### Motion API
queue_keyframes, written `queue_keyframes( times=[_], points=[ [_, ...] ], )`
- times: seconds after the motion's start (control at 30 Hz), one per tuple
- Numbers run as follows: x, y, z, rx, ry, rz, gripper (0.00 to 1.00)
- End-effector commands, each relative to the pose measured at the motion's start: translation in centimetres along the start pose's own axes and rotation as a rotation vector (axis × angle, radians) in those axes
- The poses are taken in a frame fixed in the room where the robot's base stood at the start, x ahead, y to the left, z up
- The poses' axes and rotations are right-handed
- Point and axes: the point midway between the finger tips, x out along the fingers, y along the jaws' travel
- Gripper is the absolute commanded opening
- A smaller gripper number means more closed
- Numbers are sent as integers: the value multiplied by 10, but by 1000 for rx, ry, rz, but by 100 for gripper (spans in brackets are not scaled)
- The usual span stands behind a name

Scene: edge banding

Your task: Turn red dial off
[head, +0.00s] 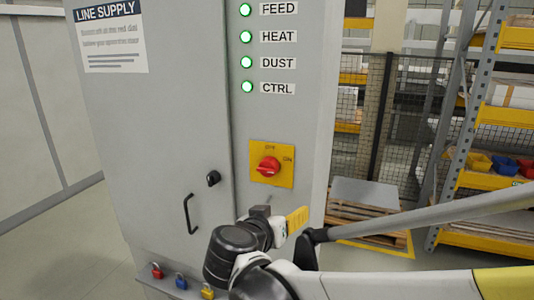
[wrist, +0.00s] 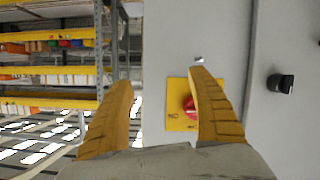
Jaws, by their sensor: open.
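The red dial (head: 268,166) sits on a yellow plate (head: 286,180) on the front of a grey cabinet. The plate has a label above the dial and one reading ON at its right. The dial's grip looks roughly level in the head view. My gripper (head: 292,219) is below the plate there, apart from the dial. In the wrist view, my gripper (wrist: 160,78) is open and empty, its yellow fingers spread wide. The dial (wrist: 189,105) shows beside the right finger, which hides part of it and of the plate.
Several green lamps (head: 247,62), labelled FEED, HEAT, DUST and CTRL, are lit above the dial. A black handle (head: 189,213) and a black knob (head: 213,178) are left of it. Padlocks (head: 181,281) sit on a low ledge. Shelving (head: 470,120) stands right.

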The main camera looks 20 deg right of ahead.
Motion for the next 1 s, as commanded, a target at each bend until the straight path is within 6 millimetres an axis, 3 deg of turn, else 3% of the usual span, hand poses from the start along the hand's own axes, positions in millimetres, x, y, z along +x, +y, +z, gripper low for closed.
queue_keyframes(
  times=[0.03,0.13,0.27,0.37,0.8,1.0],
  points=[
    [-7,-18,-22,36,78,4,69],
    [-18,-41,-50,119,217,5,69],
    [-30,-58,-67,183,318,-6,69],
    [-27,-61,-73,201,344,-8,69],
    [49,-58,-98,201,343,-6,69],
    [67,-58,-106,201,343,-8,69]
  ],
)
